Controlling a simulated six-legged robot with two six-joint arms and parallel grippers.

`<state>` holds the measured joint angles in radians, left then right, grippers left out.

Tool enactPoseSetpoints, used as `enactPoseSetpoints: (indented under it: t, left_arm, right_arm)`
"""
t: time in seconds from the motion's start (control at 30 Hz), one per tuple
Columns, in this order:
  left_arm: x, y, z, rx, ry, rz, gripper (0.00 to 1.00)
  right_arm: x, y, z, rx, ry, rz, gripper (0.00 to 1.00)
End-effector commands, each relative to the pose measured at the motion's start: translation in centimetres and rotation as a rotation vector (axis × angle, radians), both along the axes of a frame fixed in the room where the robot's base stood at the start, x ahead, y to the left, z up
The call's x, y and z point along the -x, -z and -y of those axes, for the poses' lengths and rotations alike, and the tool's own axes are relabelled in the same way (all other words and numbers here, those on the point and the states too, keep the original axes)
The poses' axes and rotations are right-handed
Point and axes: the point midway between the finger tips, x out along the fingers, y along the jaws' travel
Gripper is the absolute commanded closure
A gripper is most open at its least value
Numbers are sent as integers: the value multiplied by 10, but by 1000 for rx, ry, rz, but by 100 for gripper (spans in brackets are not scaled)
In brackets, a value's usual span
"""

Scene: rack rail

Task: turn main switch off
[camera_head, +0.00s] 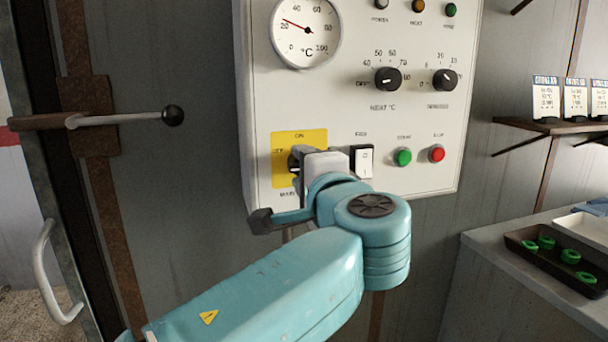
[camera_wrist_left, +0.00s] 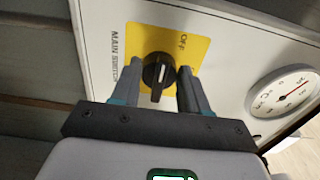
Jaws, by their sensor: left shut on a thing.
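The main switch is a black rotary knob on a yellow plate (camera_head: 312,137) at the lower left of the white control panel. In the left wrist view the knob (camera_wrist_left: 157,72) shows between the fingers, its bar lying roughly in line with the OFF label (camera_wrist_left: 183,40), with a white mark on it. My left gripper (camera_head: 299,160) is at the knob in the head view and hides much of it. In the left wrist view its fingers (camera_wrist_left: 158,86) stand on both sides of the knob, shut on it. My right gripper is not in view.
Beside the gripper on the panel are a white rocker switch (camera_head: 363,161), a green button (camera_head: 403,157) and a red button (camera_head: 437,153). Two black dials and a round gauge (camera_head: 306,32) sit above. A lever with a black ball (camera_head: 173,115) sticks out at the left.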

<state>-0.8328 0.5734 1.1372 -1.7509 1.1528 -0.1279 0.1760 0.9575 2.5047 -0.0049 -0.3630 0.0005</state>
Motion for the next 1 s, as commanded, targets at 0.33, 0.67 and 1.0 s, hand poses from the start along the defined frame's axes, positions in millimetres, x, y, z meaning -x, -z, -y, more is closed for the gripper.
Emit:
enactPoseSetpoints:
  t: [0.33,0.67,1.0]
  left_arm:
    - [0,-1,0,13,1,6,86]
    - [0,-1,0,11,1,5,32]
    - [0,0,0,10,0,4,32]
  right_arm:
    - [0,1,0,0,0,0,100]
    - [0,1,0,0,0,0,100]
    - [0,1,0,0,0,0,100]
